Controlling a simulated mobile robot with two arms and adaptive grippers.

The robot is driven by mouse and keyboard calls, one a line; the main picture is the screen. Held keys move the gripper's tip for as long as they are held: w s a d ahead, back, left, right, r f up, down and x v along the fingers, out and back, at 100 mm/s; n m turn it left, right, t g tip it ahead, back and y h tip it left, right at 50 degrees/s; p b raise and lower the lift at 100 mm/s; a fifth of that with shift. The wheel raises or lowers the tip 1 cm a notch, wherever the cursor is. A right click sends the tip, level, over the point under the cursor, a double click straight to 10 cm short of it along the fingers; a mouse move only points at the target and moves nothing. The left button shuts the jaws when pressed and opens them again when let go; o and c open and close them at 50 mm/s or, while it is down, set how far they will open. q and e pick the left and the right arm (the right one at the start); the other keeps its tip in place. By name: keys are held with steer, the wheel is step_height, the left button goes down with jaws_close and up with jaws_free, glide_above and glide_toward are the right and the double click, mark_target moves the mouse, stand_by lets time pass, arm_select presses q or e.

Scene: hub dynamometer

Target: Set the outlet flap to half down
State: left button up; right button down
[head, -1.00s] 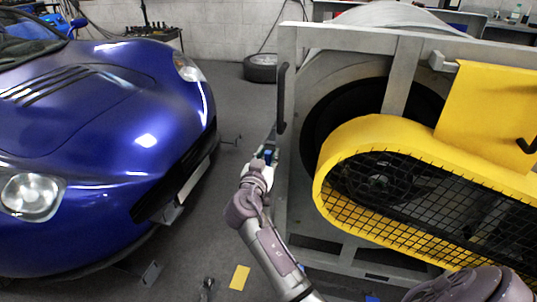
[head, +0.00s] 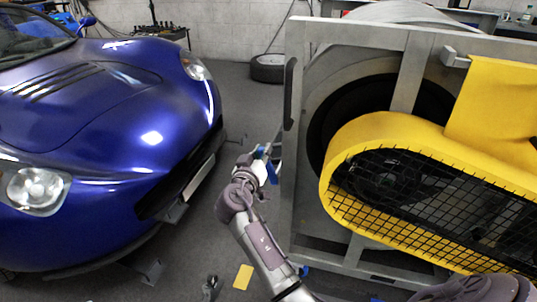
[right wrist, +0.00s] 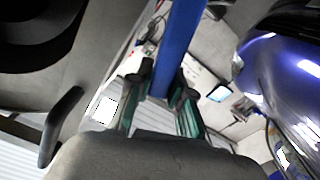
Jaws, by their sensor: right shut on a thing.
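My right gripper (head: 265,160) is beside the left side of the grey machine frame, between it and the blue car. In the right wrist view, its green-padded fingers (right wrist: 163,88) are shut on a blue bar (right wrist: 181,40). The bar runs up out of the picture from between the fingers. In the head view, only small blue patches show at the gripper, and the bar's link to the machine is hidden. I cannot make out the outlet flap itself or its angle. My left gripper is not in view.
The grey machine frame (head: 301,60) carries a black handle (head: 290,92) and a yellow guard (head: 390,122) with black mesh. The blue car (head: 100,130) stands at the left. A tyre (head: 267,68) lies by the back wall. Grey floor shows between car and machine.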

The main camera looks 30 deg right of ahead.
steer(key=shift+r, duration=0.1)
steer(key=c, duration=1)
jaws_free()
steer(key=shift+c, duration=0.2)
steer(key=v, duration=0.7)
steer(key=shift+s+a, duration=0.15)
steer(key=shift+s, duration=0.05)
